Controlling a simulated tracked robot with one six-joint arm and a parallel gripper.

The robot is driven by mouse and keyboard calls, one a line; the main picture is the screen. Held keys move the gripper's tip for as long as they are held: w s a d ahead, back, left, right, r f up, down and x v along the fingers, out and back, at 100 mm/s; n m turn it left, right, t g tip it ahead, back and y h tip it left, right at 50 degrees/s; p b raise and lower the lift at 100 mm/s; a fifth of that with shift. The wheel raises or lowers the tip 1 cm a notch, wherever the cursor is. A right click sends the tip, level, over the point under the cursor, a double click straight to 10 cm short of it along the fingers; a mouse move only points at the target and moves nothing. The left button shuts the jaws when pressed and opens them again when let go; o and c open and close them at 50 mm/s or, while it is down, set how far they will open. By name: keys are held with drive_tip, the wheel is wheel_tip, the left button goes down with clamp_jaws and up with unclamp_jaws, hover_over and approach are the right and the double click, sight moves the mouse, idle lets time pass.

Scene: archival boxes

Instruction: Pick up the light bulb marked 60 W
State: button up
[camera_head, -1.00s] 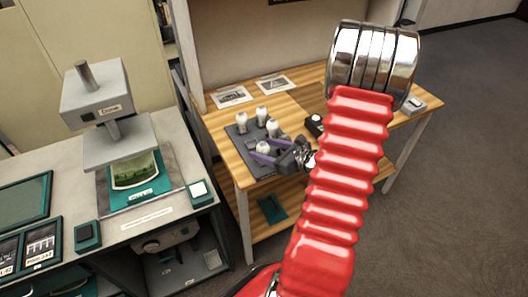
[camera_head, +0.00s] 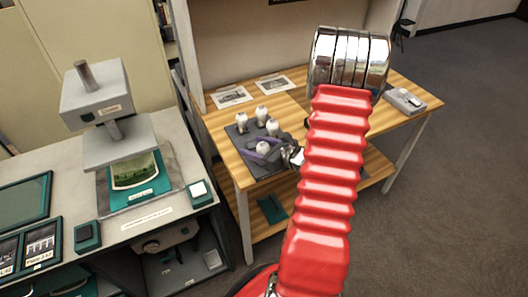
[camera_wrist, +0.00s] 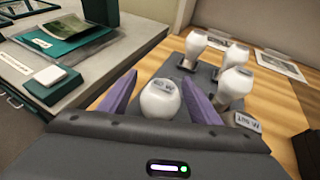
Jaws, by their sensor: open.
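A white light bulb (camera_wrist: 160,100) stands between my gripper's two purple fingers in the wrist view, with a gap showing on each side. Its mark appears upside down and seems to read 60 W. It is the nearest bulb (camera_head: 263,148) on the grey tray (camera_head: 238,142) in the head view. My gripper (camera_wrist: 160,80) is open around it; the gripper also shows in the head view (camera_head: 263,153). Three other white bulbs stand on the tray, one of them close right of my right finger (camera_wrist: 234,84). The gripper body hides the bulb's lower part.
A small label (camera_wrist: 247,122), seemingly 100 W upside down, lies by the right bulb. The wooden table (camera_head: 225,125) carries printed sheets (camera_head: 231,97) behind the tray and a grey device (camera_head: 404,100) at right. A grey bench with a press (camera_head: 98,95) stands left.

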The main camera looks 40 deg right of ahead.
drive_tip(key=shift+c, duration=0.4)
drive_tip(key=c, duration=1)
drive_tip(key=shift+r, duration=0.15)
drive_tip(key=shift+c, duration=0.2)
wheel_tip(320, 180, up, 10)
idle(0.5)
